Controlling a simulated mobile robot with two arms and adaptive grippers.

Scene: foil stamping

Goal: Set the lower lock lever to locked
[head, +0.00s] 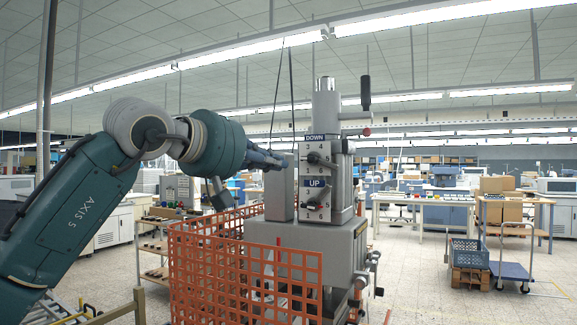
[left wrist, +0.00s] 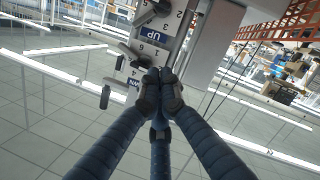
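A grey stamping machine (head: 300,240) stands in the middle of the head view. Its front has a dark lever (head: 318,158) on the DOWN panel and another (head: 316,204) on the UP panel below. On its right side are small handles (head: 374,256), one with a dark end (head: 379,292). No label shows which one is the lower lock lever. My left gripper (head: 282,163) is beside the DOWN panel, left of its lever. In the left wrist view, the left gripper's fingertips (left wrist: 160,76) are together with nothing visible between them. My right gripper is not in view.
An orange mesh fence (head: 205,270) stands around the machine's lower front and left. A dark upright handle (head: 365,93) and a red-knobbed rod (head: 366,132) stick out at its top right.

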